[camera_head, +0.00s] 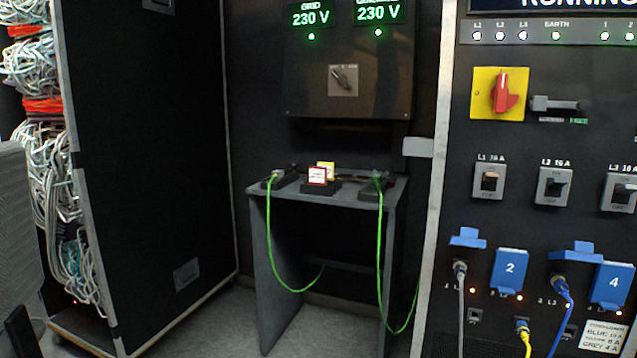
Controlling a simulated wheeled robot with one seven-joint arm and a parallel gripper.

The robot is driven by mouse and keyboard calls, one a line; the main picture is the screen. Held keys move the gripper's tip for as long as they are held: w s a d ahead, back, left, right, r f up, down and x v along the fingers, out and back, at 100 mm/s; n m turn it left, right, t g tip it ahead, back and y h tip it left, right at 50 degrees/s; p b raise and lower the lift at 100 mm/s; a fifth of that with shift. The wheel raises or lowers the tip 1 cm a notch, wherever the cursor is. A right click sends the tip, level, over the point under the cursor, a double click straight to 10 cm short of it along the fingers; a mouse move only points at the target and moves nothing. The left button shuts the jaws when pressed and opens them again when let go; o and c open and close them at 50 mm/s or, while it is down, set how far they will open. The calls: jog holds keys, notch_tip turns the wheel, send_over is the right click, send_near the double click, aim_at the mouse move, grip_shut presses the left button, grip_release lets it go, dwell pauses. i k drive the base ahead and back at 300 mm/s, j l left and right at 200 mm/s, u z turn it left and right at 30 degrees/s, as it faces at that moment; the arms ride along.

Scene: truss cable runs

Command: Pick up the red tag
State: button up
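The red tag (317,175) is a small white card with a red border. It stands upright on a dark block on top of a small grey table (397,192), near the middle of the view. The writing on it is too small to read. A yellow tag (326,165) stands just behind it and is partly hidden by it. My gripper does not show in this view.
Green cables (271,235) hang from dark blocks at both ends of the tabletop. A dark cabinet (150,170) stands left and a switch panel (540,140) with plugged cables right. A dark box with a rotary switch (343,80) is above the table.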

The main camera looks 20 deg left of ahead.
aim_at(317, 175)
jog(key=u, duration=0.95)
jog(key=k+l, duration=0.2)
jog(key=i+l+z, duration=0.1)
jog(key=i, duration=0.65)
